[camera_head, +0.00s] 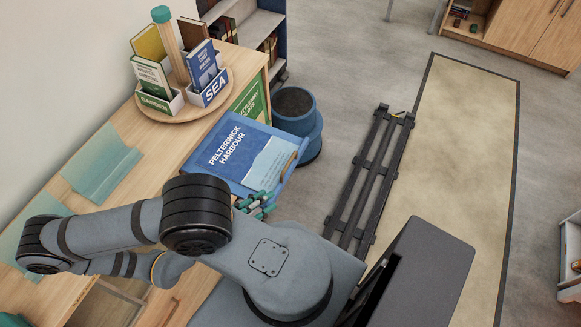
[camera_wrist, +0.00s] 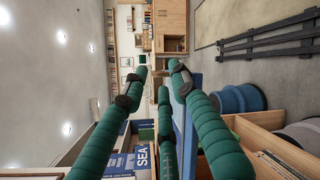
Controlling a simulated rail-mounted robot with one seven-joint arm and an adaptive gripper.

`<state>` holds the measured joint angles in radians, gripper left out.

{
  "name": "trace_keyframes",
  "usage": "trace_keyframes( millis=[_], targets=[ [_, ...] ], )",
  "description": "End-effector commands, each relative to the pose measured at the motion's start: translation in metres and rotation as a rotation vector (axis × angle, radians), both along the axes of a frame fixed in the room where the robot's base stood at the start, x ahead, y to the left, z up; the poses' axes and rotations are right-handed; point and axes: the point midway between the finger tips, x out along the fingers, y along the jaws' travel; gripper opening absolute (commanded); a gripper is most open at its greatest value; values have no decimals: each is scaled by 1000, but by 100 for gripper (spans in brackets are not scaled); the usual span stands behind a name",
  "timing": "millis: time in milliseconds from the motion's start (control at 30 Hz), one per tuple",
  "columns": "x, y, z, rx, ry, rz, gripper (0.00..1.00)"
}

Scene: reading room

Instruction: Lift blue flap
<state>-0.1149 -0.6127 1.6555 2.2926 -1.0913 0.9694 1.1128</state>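A blue panel lettered "PELTERWICK HARBOUR" (camera_head: 207,173), with a pale blue and white picture, is at the right end of the wooden counter; it is the only flap-like blue thing I see. In the wrist view my gripper (camera_wrist: 158,68) shows three fingers spread apart, with nothing visibly clamped. A blue edge (camera_wrist: 179,125) shows between the middle and right fingers. I cannot tell whether a finger touches the panel or is under it.
A round wooden stand (camera_head: 214,97) with "GARDEN" and "SEA" book holders is behind the panel. Teal sheets (camera_head: 103,165) lie on the counter (camera_head: 160,150). A blue bin (camera_head: 296,107) and a dark rail (camera_head: 367,180) are on the floor to the right. A beige rug (camera_head: 465,150) lies beyond.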

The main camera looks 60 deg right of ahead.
Motion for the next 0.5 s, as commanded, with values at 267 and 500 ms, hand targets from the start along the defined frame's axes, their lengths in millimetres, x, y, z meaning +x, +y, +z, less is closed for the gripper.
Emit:
trace_keyframes(
  millis=[267, 500],
  targets=[
    [-2, -8, -6, -40, 444, 359, 27],
    [-3, -15, -1, -76, 607, 443, 27]
  ],
)
